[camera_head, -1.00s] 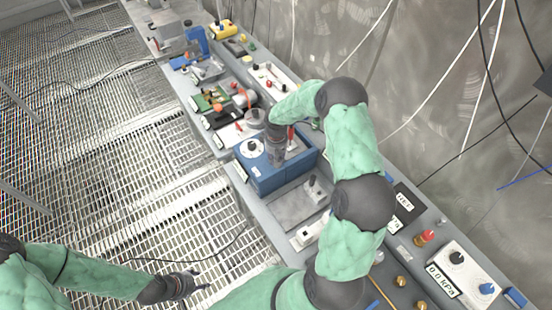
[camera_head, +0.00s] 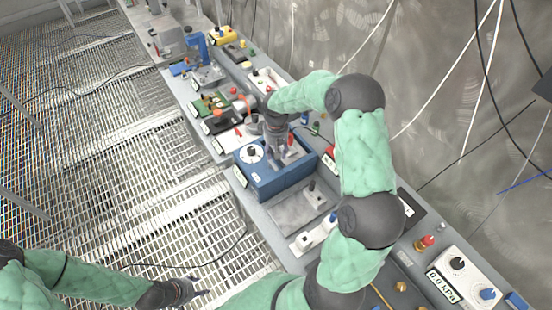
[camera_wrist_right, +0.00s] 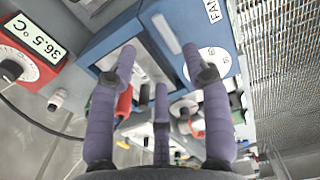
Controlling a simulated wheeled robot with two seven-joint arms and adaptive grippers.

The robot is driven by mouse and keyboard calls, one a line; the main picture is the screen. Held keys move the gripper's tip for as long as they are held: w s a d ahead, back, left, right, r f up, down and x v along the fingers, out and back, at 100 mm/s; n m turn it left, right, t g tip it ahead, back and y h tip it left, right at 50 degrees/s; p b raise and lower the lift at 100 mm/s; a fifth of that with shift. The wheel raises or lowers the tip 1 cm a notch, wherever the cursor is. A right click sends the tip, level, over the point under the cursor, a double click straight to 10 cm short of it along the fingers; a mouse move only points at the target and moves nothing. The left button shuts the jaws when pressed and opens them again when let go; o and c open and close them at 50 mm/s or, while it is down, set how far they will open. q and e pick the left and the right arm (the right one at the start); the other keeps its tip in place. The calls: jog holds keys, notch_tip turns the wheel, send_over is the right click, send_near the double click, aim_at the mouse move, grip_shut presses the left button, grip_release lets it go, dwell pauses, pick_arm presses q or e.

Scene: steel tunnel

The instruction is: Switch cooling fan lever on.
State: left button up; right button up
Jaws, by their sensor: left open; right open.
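The blue box (camera_head: 262,183) with a white dial stands on the long bench. It also shows in the right wrist view (camera_wrist_right: 158,25), where a label reads "FAN" (camera_wrist_right: 212,10). A red handle (camera_head: 291,140), which looks like the lever, is at the box's far side beside my right gripper (camera_head: 279,157). Red also shows behind the left finger in the wrist view (camera_wrist_right: 124,102). My right gripper's fingers (camera_wrist_right: 160,62) are spread and empty over the box; I cannot tell whether they touch the handle. My left gripper (camera_head: 192,289) is open and empty, low over the floor grating.
A grey plate with a knob (camera_head: 300,207) lies nearer than the box. Behind the box are a green circuit board (camera_head: 210,103) and other small devices. A "0.0 kPa" panel (camera_head: 462,278) is at lower right.

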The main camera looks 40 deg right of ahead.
jog(key=shift+r, duration=1.85)
jog(key=shift+f, duration=0.1)
jog(key=s+a+f+y, duration=0.2)
jog(key=s+a+f, duration=0.2)
jog(key=a+f, duration=0.4)
jog(key=s+a+f+y, duration=0.1)
jog(key=s+a+f, duration=0.3)
jog(key=a+f, duration=0.45)
jog(key=s+a+f+m, duration=0.1)
jog(key=s+a+f, duration=0.15)
jog(key=s, duration=0.25)
jog(key=s+a+f+m+y, duration=0.1)
jog(key=s+a+f, duration=0.1)
jog(key=s+a, duration=0.25)
jog(key=s+a+f+m, duration=0.1)
jog(key=s+a+f, duration=0.1)
jog(key=s, duration=0.4)
notch_tip(320, 180, down, 17)
jog(key=w+a+b, duration=0.1)
jog(key=w+b, duration=0.1)
jog(key=b, duration=1.6)
jog(key=shift+w+a+n+b, duration=0.35)
jog(key=shift+w+n+b, duration=0.05)
